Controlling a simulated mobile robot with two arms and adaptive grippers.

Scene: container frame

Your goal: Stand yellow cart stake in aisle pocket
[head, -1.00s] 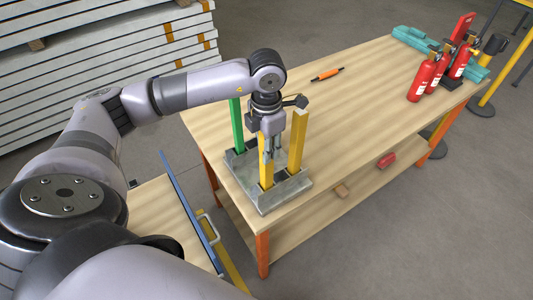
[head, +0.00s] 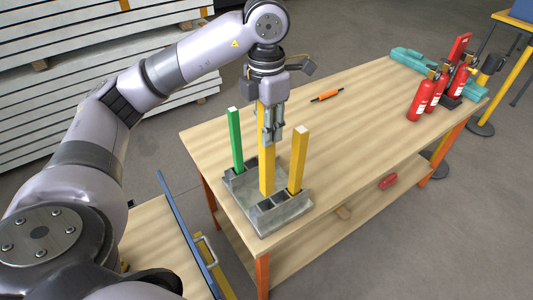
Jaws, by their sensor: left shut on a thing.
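My left gripper (head: 273,133) is shut on a yellow stake (head: 267,172) and holds it upright over the grey pocketed base (head: 285,218). The stake's top reaches higher than the other stakes. Its lower end shows against the base, but I cannot tell whether it is in a pocket or just above one. A green stake (head: 235,140) stands in the base's left rear, and another yellow stake (head: 298,160) stands at its right. Dark open pockets show near the front of the base. My right gripper is not in view.
The base stands near the left end of a wooden workbench (head: 370,120). An orange-and-black tool (head: 327,95) lies behind it. The bench middle is clear. A blue-edged cart (head: 187,220) is at the lower left.

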